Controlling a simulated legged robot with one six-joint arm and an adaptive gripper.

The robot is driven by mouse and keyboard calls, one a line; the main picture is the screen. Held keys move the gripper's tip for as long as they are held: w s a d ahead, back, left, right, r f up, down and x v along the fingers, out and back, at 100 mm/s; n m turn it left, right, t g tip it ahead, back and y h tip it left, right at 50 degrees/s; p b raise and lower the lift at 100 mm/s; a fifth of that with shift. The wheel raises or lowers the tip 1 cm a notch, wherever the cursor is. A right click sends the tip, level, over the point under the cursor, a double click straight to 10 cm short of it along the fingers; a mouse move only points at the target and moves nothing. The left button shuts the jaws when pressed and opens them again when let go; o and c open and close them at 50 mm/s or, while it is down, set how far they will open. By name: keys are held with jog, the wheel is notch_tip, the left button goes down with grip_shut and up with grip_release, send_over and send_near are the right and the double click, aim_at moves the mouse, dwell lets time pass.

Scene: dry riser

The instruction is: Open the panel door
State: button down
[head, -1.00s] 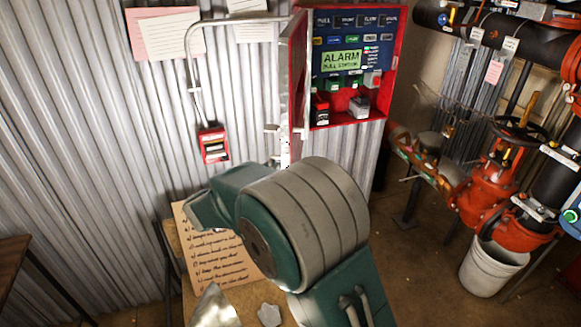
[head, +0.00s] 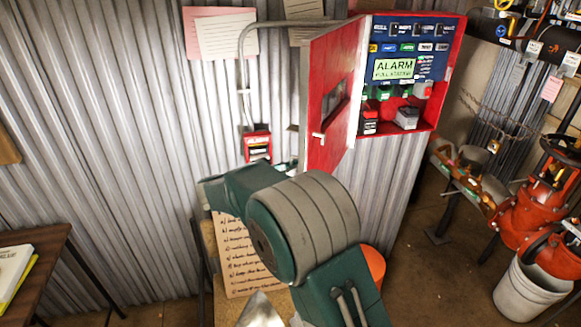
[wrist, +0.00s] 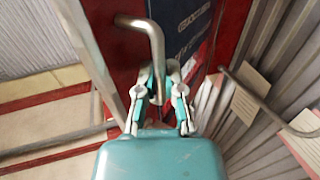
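The red panel door (head: 326,80) stands open, swung out to the left of the red alarm box (head: 452,62). Its face has a window opening and a small metal handle (head: 318,136) low on its outer side. In the wrist view the handle is a bent metal bar (wrist: 154,42). My gripper (wrist: 159,72) has a finger on each side of the line of the bar's lower end. I cannot tell whether the fingers press on it. In the head view my arm hides most of my gripper, below and left of the handle.
A small red pull station (head: 257,146) and a conduit (head: 241,70) are on the corrugated wall left of the door. A table (head: 40,262) stands at the left. Red valves (head: 535,205) and a white bucket (head: 528,290) stand at the right.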

jog(key=c, duration=0.7)
grip_release()
jog(key=shift+c, duration=0.2)
jog(key=v, duration=1.2)
jog(key=shift+f, duration=0.1)
